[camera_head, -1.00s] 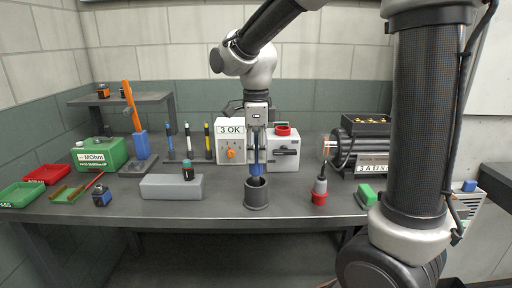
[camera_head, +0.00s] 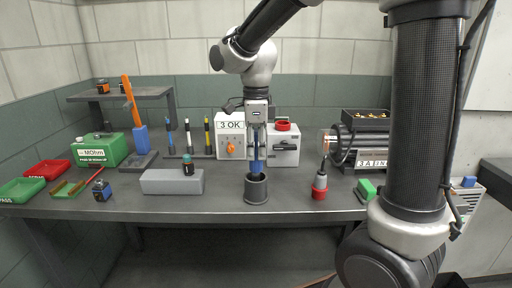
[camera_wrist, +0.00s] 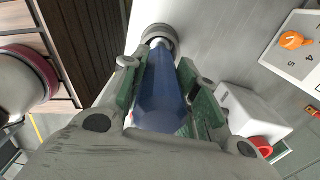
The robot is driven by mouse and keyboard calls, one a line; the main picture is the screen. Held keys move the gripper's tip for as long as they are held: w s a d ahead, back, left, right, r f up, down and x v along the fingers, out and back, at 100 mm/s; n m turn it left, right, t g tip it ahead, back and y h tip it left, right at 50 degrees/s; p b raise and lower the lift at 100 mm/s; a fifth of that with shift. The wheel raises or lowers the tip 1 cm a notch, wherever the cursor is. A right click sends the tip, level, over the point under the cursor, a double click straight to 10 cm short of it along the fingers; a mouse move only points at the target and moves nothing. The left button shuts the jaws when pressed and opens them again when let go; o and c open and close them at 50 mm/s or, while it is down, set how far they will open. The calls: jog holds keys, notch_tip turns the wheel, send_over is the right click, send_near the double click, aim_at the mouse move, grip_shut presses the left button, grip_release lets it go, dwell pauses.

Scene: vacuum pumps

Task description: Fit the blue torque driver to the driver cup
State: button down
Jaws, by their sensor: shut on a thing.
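The blue torque driver (camera_head: 257,165) hangs upright in my gripper (camera_head: 257,152), which is shut on it and points straight down. The dark grey driver cup (camera_head: 256,192) stands near the table's front edge, directly below my gripper. The driver's lower end is at the cup's mouth and appears to be inside it; how deep it sits is hidden by the cup wall. In the wrist view the driver's blue handle (camera_wrist: 162,90) lies between both fingers, and its shaft leads into the round cup (camera_wrist: 161,34).
A grey block (camera_head: 172,182) with a small dark bottle lies left of the cup. A red-based tool (camera_head: 320,187) stands to its right. Behind are the "3 OK" box (camera_head: 231,137) and a white unit with a red ring (camera_head: 284,147). The pump (camera_head: 362,152) is at right.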

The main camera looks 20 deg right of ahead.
jog(key=c, duration=1)
grip_release()
notch_tip(320, 180, up, 12)
jog(key=shift+f, duration=0.1)
jog(key=s+d+f+n+t, duration=0.2)
jog(key=s+d+f+n, duration=0.1)
jog(key=s+d+n, duration=0.4)
jog(key=s+d+f+n+t, duration=0.2)
jog(key=s+d+n, duration=0.6)
jog(key=s+n, duration=0.4)
jog(key=shift+f+n, duration=0.75)
jog(key=shift+n, duration=0.45)
